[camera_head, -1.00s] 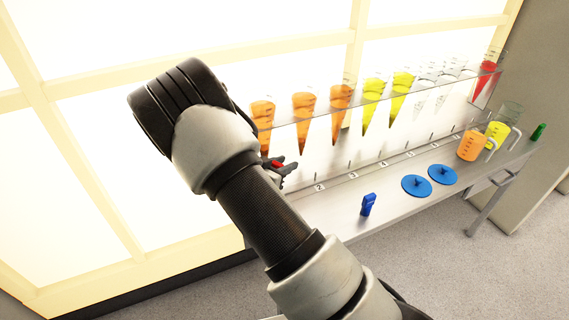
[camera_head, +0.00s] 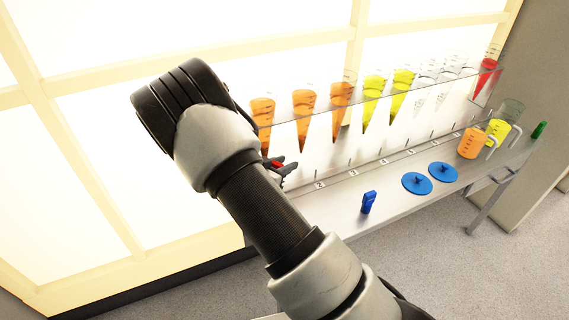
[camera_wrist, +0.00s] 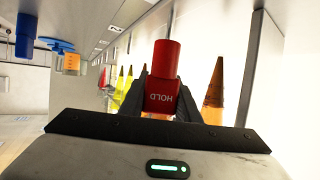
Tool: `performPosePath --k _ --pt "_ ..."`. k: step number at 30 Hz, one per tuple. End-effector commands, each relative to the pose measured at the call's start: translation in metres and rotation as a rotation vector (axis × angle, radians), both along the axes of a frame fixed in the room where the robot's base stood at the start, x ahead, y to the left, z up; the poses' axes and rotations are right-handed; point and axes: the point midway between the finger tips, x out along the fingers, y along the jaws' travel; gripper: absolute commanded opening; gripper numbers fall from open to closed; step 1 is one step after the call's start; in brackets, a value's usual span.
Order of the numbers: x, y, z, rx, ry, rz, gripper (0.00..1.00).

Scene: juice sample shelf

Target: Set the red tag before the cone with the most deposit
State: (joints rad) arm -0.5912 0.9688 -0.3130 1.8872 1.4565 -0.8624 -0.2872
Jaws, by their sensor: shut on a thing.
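My gripper (camera_head: 284,168) is shut on the red tag (camera_head: 275,164), which shows large and marked "HOLD" in the wrist view (camera_wrist: 165,85). It is at the left end of the shelf, near the foot of the leftmost orange cone (camera_head: 263,112). Two more orange cones (camera_head: 304,105) (camera_head: 341,97), two yellow cones (camera_head: 372,90) (camera_head: 402,84), several clear cones (camera_head: 428,80) and a red cone (camera_head: 487,68) hang in the rack. An orange cone (camera_wrist: 216,85) shows right of the tag in the wrist view, with a darker tip. Deposit depths are too small to compare.
A clear rack plate (camera_head: 300,120) holds the cones above the metal shelf (camera_head: 335,215), which has number labels (camera_head: 320,185).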

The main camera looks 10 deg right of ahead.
Motion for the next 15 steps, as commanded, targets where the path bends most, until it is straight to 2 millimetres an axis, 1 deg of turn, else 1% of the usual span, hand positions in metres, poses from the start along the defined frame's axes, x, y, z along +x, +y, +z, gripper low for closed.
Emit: performPosePath --k 15 --pt "0.0 0.0 -0.012 0.0 0.0 0.0 0.08"
